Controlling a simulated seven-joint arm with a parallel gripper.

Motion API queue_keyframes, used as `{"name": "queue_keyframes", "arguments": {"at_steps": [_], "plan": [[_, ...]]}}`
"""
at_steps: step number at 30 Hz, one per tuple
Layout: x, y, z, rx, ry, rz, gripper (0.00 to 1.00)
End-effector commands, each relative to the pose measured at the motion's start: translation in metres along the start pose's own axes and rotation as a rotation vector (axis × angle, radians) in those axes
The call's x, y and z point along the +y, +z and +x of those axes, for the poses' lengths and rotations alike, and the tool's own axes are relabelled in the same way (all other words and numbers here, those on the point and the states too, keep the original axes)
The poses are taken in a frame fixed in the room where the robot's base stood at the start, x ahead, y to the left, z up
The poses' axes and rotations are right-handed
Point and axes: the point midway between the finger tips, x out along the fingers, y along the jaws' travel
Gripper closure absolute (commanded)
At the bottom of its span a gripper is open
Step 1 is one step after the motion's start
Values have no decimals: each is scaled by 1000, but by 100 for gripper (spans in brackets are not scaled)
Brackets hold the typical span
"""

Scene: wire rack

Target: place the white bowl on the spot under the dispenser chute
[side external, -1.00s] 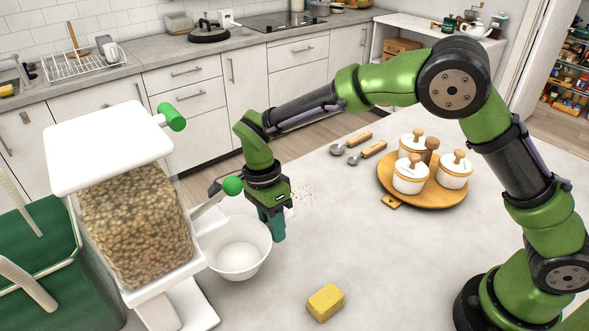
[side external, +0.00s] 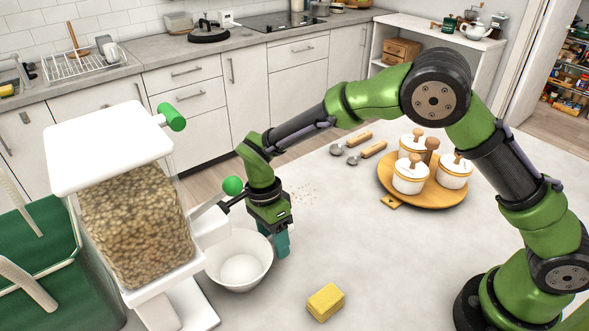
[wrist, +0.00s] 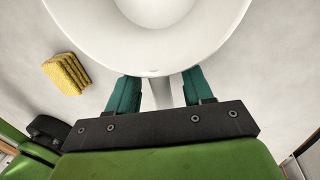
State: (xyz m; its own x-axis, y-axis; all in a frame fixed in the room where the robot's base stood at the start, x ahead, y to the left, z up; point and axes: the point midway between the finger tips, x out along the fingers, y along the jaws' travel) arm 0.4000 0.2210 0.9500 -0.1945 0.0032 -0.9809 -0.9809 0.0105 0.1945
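The white bowl (side external: 240,271) is upright at the right side of the dispenser (side external: 140,220), just right of and below its white chute (side external: 210,229). The chute overlaps the bowl's left rim in the picture. I cannot tell whether the bowl rests on the counter. My gripper (side external: 279,240) points down at the bowl's right rim. In the wrist view, its two teal fingers (wrist: 160,88) are spread apart, with tips at the near outer side of the bowl (wrist: 155,42). A pale strip shows between them. The spot under the chute is not clearly visible.
A yellow sponge (side external: 325,302) lies to the right of the bowl. A round wooden tray (side external: 435,197) with lidded jars and two scoops (side external: 360,150) lie farther back. A green-knobbed lever (side external: 232,186) sticks out close beside my gripper.

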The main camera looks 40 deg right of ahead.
Motion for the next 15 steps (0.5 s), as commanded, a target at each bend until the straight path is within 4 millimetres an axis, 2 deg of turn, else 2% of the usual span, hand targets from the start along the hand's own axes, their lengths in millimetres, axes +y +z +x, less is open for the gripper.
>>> {"name": "queue_keyframes", "arguments": {"at_steps": [5, 8, 15], "plan": [[0, 0, -2, 0, 0, 0, 49], [0, 0, -11, -1, -3, 0, 49], [0, 1, -59, -3, -6, 0, 49]]}}
